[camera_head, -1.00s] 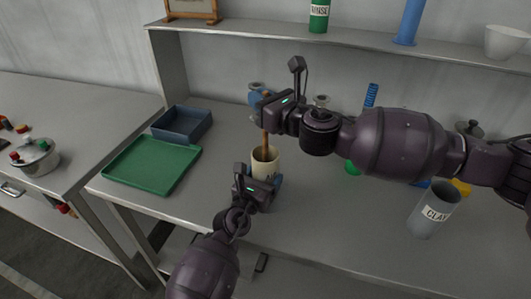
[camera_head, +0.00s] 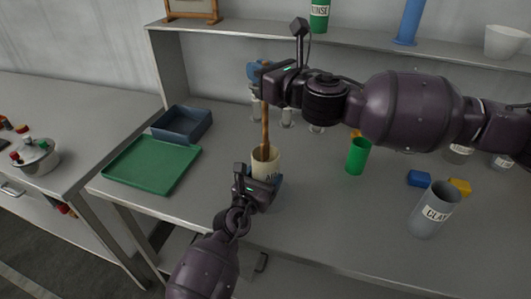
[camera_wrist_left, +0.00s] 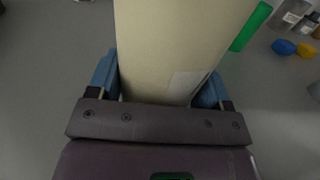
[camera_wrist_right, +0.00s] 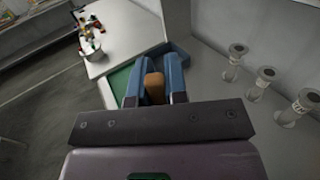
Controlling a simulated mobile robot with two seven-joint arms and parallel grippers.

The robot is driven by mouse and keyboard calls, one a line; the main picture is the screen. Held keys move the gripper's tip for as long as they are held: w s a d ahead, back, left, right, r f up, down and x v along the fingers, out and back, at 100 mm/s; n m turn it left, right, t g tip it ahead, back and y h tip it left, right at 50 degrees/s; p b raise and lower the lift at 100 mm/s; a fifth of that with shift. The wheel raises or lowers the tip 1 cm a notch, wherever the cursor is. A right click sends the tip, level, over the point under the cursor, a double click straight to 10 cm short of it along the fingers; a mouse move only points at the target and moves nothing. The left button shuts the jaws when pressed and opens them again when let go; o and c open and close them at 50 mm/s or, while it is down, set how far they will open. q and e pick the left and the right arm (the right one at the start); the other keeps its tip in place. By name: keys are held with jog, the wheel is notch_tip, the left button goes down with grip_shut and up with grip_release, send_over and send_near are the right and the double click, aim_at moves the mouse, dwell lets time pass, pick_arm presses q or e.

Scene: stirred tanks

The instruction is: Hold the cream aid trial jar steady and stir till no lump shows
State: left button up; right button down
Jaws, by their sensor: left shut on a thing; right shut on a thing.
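The cream aid trial jar (camera_head: 268,168) stands upright on the bench in the head view, with part of its label showing. My left gripper (camera_head: 268,184) is shut around the jar's side; the jar (camera_wrist_left: 180,45) also fills the middle of the left wrist view between the blue fingers. My right gripper (camera_head: 256,73) is above the jar and shut on a brown wooden stirring stick (camera_head: 265,128). The stick stands nearly upright, its lower end in the jar's mouth. Its top end (camera_wrist_right: 154,85) shows between the fingers in the right wrist view. The jar's contents cannot be made out.
A green tray (camera_head: 150,165) and a blue-grey bin (camera_head: 182,124) are at the left. A green cup (camera_head: 357,156), blue block (camera_head: 419,178), yellow block (camera_head: 459,187) and grey clay container (camera_head: 434,210) stand at the right. Small glass vessels (camera_wrist_right: 268,76) stand behind. A shelf (camera_head: 350,38) runs above.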

jog(key=shift+r, duration=2.4)
pick_arm(q)
jog(key=o, duration=1)
jog(key=v, duration=1.2)
